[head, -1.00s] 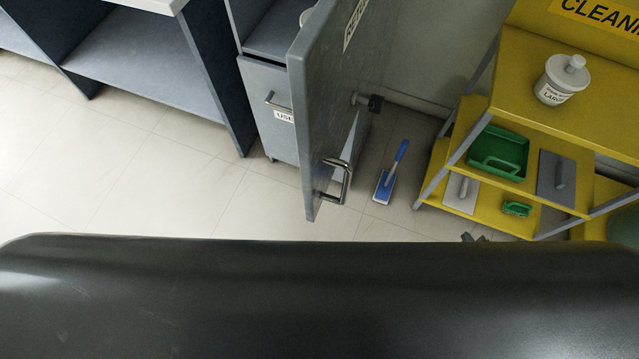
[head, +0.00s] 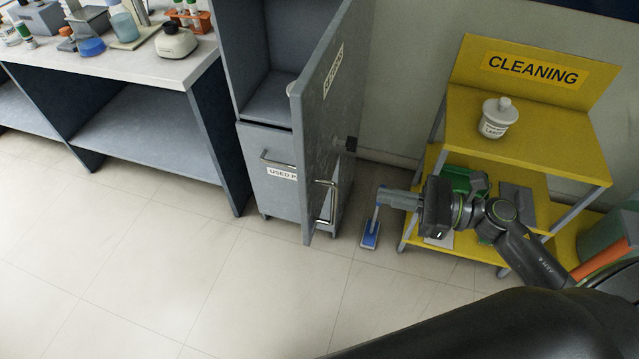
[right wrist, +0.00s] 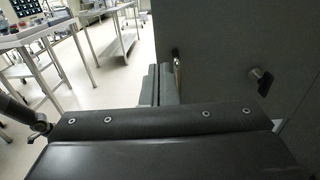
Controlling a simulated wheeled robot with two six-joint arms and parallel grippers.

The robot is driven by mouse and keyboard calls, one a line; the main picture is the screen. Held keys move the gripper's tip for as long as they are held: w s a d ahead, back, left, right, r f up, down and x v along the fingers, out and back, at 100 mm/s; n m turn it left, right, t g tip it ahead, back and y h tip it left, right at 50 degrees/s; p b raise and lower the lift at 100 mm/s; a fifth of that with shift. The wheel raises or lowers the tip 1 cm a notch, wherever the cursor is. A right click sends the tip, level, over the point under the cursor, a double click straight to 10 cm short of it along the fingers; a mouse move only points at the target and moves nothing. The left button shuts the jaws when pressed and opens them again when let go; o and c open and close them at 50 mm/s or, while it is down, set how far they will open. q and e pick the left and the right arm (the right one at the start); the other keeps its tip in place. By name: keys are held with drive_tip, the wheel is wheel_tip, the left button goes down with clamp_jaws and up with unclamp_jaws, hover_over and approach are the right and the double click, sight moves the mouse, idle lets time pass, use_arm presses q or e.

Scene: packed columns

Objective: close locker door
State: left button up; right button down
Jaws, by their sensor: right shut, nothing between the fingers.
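The grey locker door (head: 328,110) stands open, swung out toward me from the grey locker (head: 262,68). A metal bar handle (head: 331,203) sits low on the door's right-hand face, and a dark latch (head: 351,144) sticks out higher up. My right gripper (head: 383,198) is shut and empty, to the right of the handle and apart from it in the head view. In the right wrist view the shut fingers (right wrist: 160,86) point along the door (right wrist: 225,50), which fills the right side. The latch (right wrist: 262,82) shows there too. My left gripper is not in view.
A blue-and-white brush (head: 371,235) is on the floor below my gripper. A lab bench (head: 130,68) with glassware stands left. The floor in front is clear.

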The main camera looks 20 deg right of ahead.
sight(308, 178)
drive_tip(key=p+x, duration=0.3)
drive_tip(key=x, duration=0.3)
drive_tip(key=p+x, duration=0.3)
drive_tip(key=x, duration=0.3)
drive_tip(key=shift+a+r, duration=0.15)
drive_tip(key=shift+r, duration=0.1)
drive_tip(key=shift+w+a+f, duration=0.2)
drive_tip(key=shift+w+a, duration=0.15)
drive_tip(key=shift+a, duration=0.1)
